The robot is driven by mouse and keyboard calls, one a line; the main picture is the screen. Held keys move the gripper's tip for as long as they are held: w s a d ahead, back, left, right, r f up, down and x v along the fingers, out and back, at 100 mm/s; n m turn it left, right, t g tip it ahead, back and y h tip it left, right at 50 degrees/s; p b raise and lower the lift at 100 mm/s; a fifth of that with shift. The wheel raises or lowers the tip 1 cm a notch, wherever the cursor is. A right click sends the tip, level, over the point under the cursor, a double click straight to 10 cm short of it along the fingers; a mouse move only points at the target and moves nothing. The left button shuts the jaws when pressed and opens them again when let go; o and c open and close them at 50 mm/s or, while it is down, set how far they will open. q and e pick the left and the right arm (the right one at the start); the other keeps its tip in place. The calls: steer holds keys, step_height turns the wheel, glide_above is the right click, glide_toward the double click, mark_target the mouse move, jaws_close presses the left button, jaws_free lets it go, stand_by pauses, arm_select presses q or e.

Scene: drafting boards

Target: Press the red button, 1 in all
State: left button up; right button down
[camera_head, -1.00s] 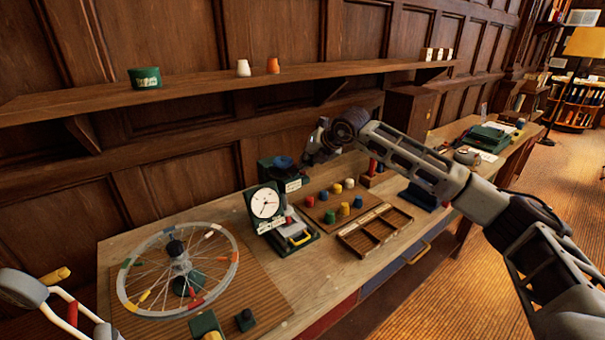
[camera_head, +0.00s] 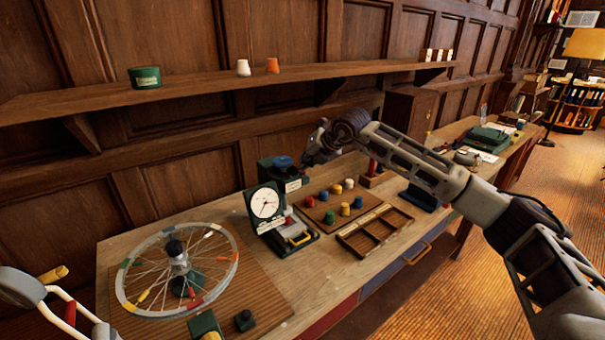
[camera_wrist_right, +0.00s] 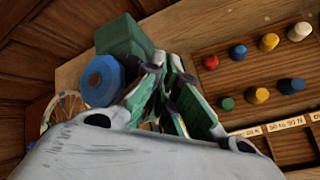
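A green device with a white round dial (camera_head: 265,203) and a yellow handle stands mid-bench. A small red button-like part (camera_head: 289,220) shows beside the dial. My right gripper (camera_head: 312,158) is above the device's back, near a blue knob (camera_head: 283,162). In the right wrist view my right gripper's fingers (camera_wrist_right: 167,66) close together at the tips, with nothing seen between them. The blue knob (camera_wrist_right: 103,80) is left of them. The red part on the device cannot be made out there.
A wooden board (camera_head: 313,220) right of the device carries several coloured caps, one red (camera_head: 309,201). A divided tray (camera_head: 374,232) lies in front. A spoked wheel (camera_head: 178,270) stands left. A shelf (camera_head: 210,88) runs above the bench.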

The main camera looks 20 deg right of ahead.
steer(key=shift+s+a+f+b, duration=0.1)
steer(key=shift+s+f+b, duration=0.1)
steer(key=shift+f, duration=0.3)
steer(key=shift+s+a+f+b, duration=0.1)
steer(key=shift+f+b, duration=0.1)
steer(key=shift+f, duration=0.25)
stand_by(0.3)
steer(key=shift+r, duration=0.15)
stand_by(0.5)
steer(key=shift+w+r, duration=0.15)
steer(key=shift+r, duration=0.35)
steer(key=shift+w+r+p, duration=0.2)
steer(key=shift+r+p, duration=0.3)
steer(key=shift+r, duration=0.6)
steer(key=shift+r+p, duration=0.65)
steer(key=shift+r, duration=1)
steer(key=shift+d, duration=0.1)
steer(key=shift+f, duration=0.1)
